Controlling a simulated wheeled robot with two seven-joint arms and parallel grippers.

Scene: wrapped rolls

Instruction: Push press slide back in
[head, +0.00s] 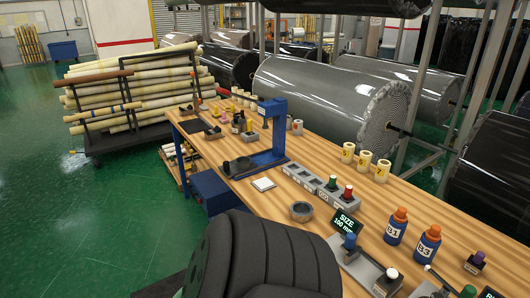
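A blue press (278,128) stands on the wooden workbench near its middle. Its blue base reaches toward the bench's left edge. A dark slide plate (231,170) with a round black piece (243,163) on it lies at the left end of the base. The plate sits out to the left of the upright column, close to the bench edge. The view is too small to tell exactly how far it is out. Neither of my grippers shows in the head view.
A dark grey ribbed shape (262,255) fills the bottom foreground and hides part of the bench front. Orange-capped bottles (396,226) stand farther right.

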